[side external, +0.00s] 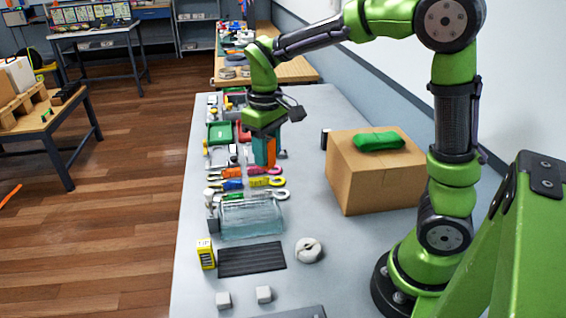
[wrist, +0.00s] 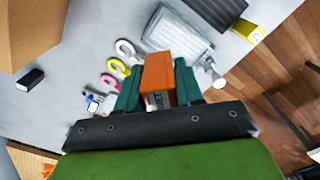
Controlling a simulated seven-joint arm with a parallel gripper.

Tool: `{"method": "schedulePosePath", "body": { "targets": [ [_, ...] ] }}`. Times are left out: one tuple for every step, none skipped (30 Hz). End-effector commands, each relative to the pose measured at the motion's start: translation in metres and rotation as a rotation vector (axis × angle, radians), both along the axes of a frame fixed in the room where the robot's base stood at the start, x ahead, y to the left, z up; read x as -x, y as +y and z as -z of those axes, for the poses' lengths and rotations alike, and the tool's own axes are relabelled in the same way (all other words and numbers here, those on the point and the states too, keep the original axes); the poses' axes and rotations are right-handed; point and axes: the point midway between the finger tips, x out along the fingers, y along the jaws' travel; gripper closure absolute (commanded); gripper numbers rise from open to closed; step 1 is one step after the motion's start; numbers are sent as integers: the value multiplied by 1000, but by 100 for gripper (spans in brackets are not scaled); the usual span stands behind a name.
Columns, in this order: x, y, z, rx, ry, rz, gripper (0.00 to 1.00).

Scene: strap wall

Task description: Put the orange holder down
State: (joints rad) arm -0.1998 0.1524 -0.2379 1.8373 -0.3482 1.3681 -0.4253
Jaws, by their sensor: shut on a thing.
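The orange holder (side external: 264,150) is a small upright block below my gripper (side external: 267,138) in the side view. In the wrist view the orange holder (wrist: 157,72) sits between the two teal fingers of my gripper (wrist: 158,85), which are shut on it. Part of a label with dark letters shows on its near side. The holder is over the table, just behind the row of coloured-handled tools. Whether its base touches the table cannot be told.
Coloured-handled tools (side external: 266,181) lie in front of the holder. A clear container (side external: 251,219) lies nearer the camera. A cardboard box (side external: 372,176) with a green bundle (side external: 379,140) on it stands to the right. Green tray (side external: 220,133) is at the left. Table (side external: 306,210) is bare before the box.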

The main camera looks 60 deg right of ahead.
Motion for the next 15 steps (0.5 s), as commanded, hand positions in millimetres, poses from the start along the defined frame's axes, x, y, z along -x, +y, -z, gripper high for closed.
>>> {"method": "schedulePosePath", "body": {
  "targets": [
    [0,-3,1,2,2,7,98],
    [-1,-7,3,3,5,18,98],
    [-1,-15,5,4,11,42,98],
    [-3,-24,6,6,11,65,98],
    [-5,-34,7,8,12,91,98],
    [-8,-50,8,11,14,133,98],
    [-10,-64,7,13,13,165,98],
    [-13,-78,7,15,15,198,98],
    [-15,-99,7,16,16,240,98],
    [-17,-115,6,17,16,271,98],
    [-18,-131,5,18,16,300,98],
    [-18,-152,4,18,17,335,98],
    [-18,-167,3,18,16,356,98],
    [-18,-181,1,18,16,378,98],
    [-16,-198,-1,17,15,400,98]
  ]
}}
